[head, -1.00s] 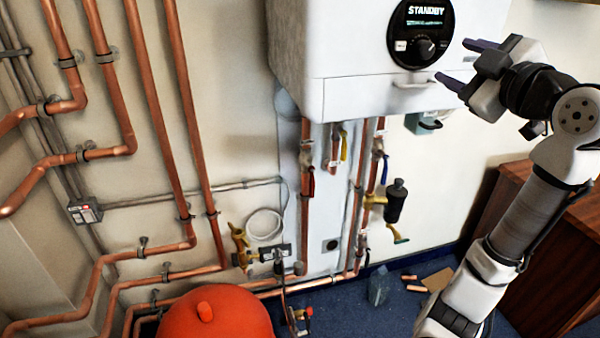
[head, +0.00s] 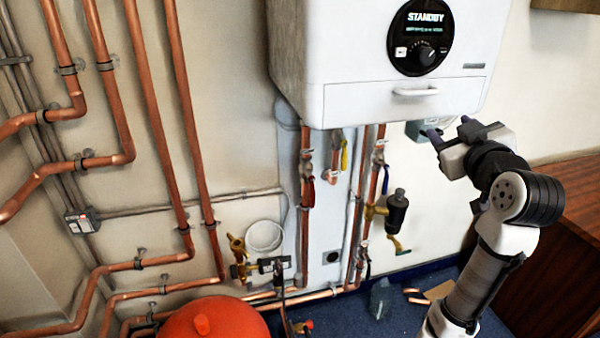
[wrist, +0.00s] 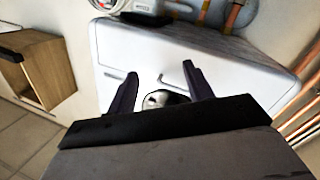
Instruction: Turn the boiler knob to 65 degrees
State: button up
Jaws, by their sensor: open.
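The boiler knob (head: 425,56) is a small dark dial low on a round black panel (head: 399,34) on the white boiler (head: 350,60). The display (head: 425,18) above it reads STANDBY. The knob's exact angle is too small to read. My gripper (head: 448,129) is below the boiler's lower right part in the head view, apart from the knob, with its fingers spread and empty. In the wrist view, the open gripper (wrist: 159,75) has the white boiler front (wrist: 140,50) beyond it. A dark round part, probably the panel, shows between the fingers, partly hidden by my gripper.
A white handle (head: 416,92) sticks out from the boiler front below the panel. Copper pipes (head: 306,200) and valves run under the boiler. A wooden cabinet (head: 560,225) stands at the right; a red vessel (head: 215,322) is at the bottom.

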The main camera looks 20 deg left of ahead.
jog(key=a+f+m+t+h+b, duration=0.1)
jog(key=a+f+m+h, duration=0.2)
jog(key=a+f+m, duration=0.55)
jog(key=s+a+n+t+y+b, duration=0.2)
jog(key=s+a, duration=0.3)
jog(key=a, duration=0.3)
jog(key=s+a+n+t+y+b, duration=0.2)
jog(key=s+a+n+y+b, duration=0.1)
jog(key=a, duration=0.6)
jog(key=shift+s+n+y+b, duration=0.35)
jog(key=shift+s+y+b, duration=0.15)
jog(key=shift+s+y, duration=0.55)
jog(key=shift+w+a, duration=0.1)
